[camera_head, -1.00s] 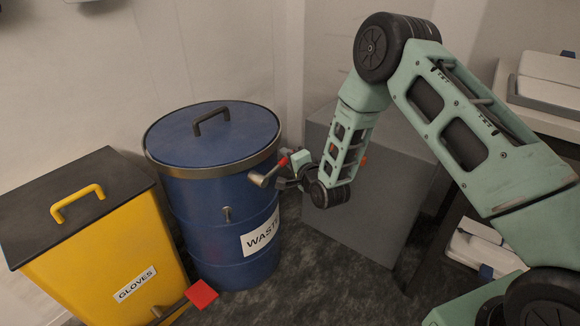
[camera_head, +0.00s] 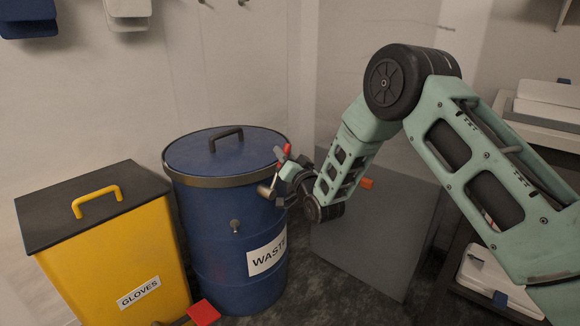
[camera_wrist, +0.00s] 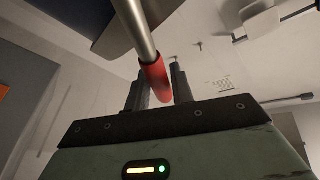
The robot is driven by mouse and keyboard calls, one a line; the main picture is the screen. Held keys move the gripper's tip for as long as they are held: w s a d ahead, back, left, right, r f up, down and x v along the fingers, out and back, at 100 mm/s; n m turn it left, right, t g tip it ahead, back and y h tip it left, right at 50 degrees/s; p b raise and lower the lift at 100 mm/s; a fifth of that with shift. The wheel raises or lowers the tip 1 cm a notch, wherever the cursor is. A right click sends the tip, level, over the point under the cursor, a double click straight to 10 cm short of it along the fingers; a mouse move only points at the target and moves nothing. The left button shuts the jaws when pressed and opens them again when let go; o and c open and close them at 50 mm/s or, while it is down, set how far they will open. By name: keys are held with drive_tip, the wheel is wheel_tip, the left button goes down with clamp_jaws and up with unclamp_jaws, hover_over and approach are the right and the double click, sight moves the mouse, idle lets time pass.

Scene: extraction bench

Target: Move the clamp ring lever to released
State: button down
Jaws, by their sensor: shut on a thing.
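The blue waste drum (camera_head: 215,240) has a metal clamp ring (camera_head: 195,181) around its lid. The clamp ring lever (camera_head: 287,148) is at the drum's right side, its red-gripped end pointing upward; my gripper partly hides it. My gripper (camera_head: 284,164) is at the lever beside the drum rim. In the wrist view, the lever's metal rod and red grip (camera_wrist: 154,80) run down between the two dark fingers of my gripper (camera_wrist: 157,85), which is shut on the red grip.
A yellow gloves bin (camera_head: 120,255) with a dark lid stands left of the drum. A red pedal-like piece (camera_head: 203,313) is low in front between them. A grey box (camera_head: 370,235) stands right of the drum, under my arm.

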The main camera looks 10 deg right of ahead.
drive_tip(key=shift+s+a+r+n+t+y+b, duration=0.1)
drive_tip(key=shift+s+a+r+n+y+b, duration=0.1)
drive_tip(key=shift+s+a+n+y+b, duration=0.4)
drive_tip(key=shift+s+a+r+n+t+y+b, duration=0.1)
drive_tip(key=shift+a+r+n, duration=0.2)
drive_tip(key=shift+n, duration=0.65)
drive_tip(key=shift+s+a+r+n+t+y+b, duration=0.15)
drive_tip(key=shift+s+a+n+y+b, duration=0.25)
drive_tip(key=shift+n, duration=0.35)
drive_tip(key=shift+a, duration=0.15)
drive_tip(key=c, duration=1.2)
unclamp_jaws()
drive_tip(key=b+v, duration=0.1)
drive_tip(key=v, duration=1.6)
drive_tip(key=shift+s, duration=0.2)
